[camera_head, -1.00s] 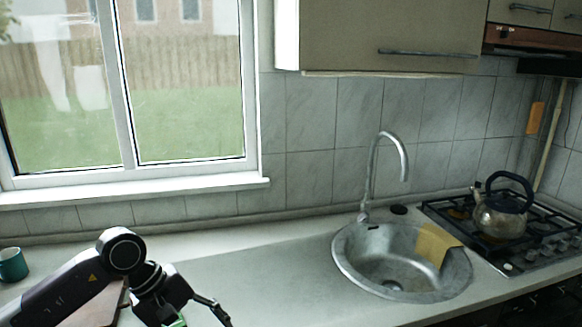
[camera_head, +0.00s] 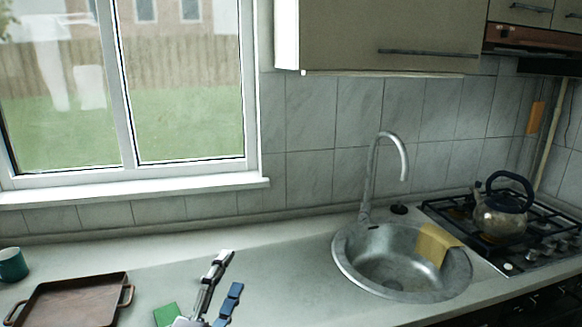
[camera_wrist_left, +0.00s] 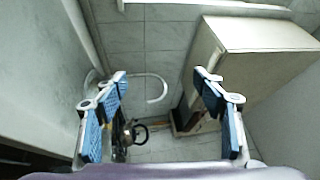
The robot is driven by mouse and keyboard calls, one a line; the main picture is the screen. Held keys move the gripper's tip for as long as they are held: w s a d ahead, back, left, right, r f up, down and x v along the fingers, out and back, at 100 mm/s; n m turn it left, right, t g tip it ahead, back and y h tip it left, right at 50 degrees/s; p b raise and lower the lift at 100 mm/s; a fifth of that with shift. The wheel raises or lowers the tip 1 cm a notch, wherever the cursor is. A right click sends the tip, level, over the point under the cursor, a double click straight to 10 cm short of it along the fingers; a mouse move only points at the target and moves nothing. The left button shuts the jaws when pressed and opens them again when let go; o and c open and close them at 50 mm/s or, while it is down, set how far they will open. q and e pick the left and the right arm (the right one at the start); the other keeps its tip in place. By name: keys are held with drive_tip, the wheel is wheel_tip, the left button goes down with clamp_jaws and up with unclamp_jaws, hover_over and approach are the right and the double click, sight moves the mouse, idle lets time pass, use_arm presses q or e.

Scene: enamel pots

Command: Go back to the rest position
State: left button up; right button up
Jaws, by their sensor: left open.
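My left gripper (camera_head: 222,285) shows at the bottom middle of the head view, pointing up with its two fingers apart and nothing between them. In the left wrist view its blue-padded fingers (camera_wrist_left: 163,105) are spread wide and empty. In the head view the gripper appears in front of the counter, just right of a green block-like object (camera_head: 167,315); I cannot tell if they touch. My right gripper is in neither view.
A brown tray with handles (camera_head: 72,301) and a teal mug (camera_head: 13,265) stand at the left of the counter (camera_head: 290,262). A sink (camera_head: 385,285) with a yellow cloth (camera_head: 436,243) and a kettle (camera_head: 500,220) on the stove are at the right. The counter's middle is clear.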

use_arm(q)
drive_tip(key=s+a+f+n+g+y, duration=0.25)
drive_tip(key=s+f+n, duration=0.25)
drive_tip(key=f, duration=0.3)
drive_tip(key=s+a+f+n+g+y, duration=0.1)
drive_tip(key=s+a+f+n+g, duration=0.35)
drive_tip(key=f, duration=0.35)
drive_tip(key=s+a+f+n+g+y, duration=0.2)
drive_tip(key=s+f+n+g, duration=0.1)
drive_tip(key=s+f+n, duration=0.4)
drive_tip(key=s+f+n+g, duration=0.2)
drive_tip(key=s+f+g, duration=0.5)
drive_tip(key=s, duration=0.6)
wheel_tip(320, 180, down, 27)
drive_tip(key=s, duration=0.2)
drive_tip(key=s+a+f+g, duration=0.1)
drive_tip(key=s+a+f, duration=0.1)
drive_tip(key=s+f, duration=1.4)
drive_tip(key=shift+s+a+f+g+h, duration=0.2)
drive_tip(key=shift+s+g+h, duration=0.15)
drive_tip(key=shift+s, duration=0.25)
